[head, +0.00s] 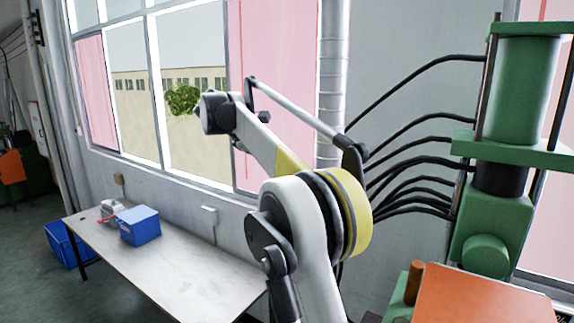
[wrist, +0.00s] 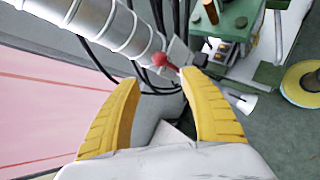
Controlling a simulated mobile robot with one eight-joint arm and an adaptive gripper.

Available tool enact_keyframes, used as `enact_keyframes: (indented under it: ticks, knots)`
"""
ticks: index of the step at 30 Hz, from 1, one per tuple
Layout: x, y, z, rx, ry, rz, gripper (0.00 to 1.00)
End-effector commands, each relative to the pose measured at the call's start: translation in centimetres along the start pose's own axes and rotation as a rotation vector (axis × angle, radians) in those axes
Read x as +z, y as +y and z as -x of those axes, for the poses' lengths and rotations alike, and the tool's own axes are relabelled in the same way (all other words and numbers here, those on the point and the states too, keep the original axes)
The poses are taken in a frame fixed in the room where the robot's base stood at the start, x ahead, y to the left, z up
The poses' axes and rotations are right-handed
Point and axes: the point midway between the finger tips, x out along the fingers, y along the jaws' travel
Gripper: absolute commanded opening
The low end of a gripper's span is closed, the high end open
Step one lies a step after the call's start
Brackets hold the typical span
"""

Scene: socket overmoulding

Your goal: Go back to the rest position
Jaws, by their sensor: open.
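My gripper (wrist: 158,100) shows in the wrist view with its two yellow fingers spread apart. It is open, with nothing held between the fingers. A small red round thing (wrist: 159,59) shows beyond and between the fingertips, apart from them as far as I can tell. In the head view my white and yellow arm is raised and bent in front of the window. The gripper's fingers cannot be made out in the head view.
A green press (head: 495,200) with black cables stands at the right, an orange panel (head: 480,295) in front of it. A table (head: 190,265) by the wall bears a blue box (head: 140,226). Another blue crate (head: 62,246) is on the floor. A silver pipe (head: 332,80) runs up the wall.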

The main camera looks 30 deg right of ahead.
Motion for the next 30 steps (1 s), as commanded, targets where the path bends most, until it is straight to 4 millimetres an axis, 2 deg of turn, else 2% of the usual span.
enact_keyframes:
  ticks: [11,14,16,20,26,29,30]
  knots:
    - [0.0,-0.1,-0.1,0.0,0.001,-0.001,0.52]
    - [-0.6,-1.0,-0.4,0.001,0.018,-0.015,0.52]
    - [-1.7,-2.7,-1.0,0.002,0.053,-0.044,0.52]
    - [-4.9,-8.4,-2.6,-0.003,0.164,-0.143,0.52]
    - [-10.5,-20.2,-5.5,-0.048,0.376,-0.344,0.52]
    - [-13.4,-26.6,-7.3,-0.087,0.478,-0.449,0.52]
    - [-14.6,-29.3,-8.0,-0.106,0.518,-0.49,0.52]
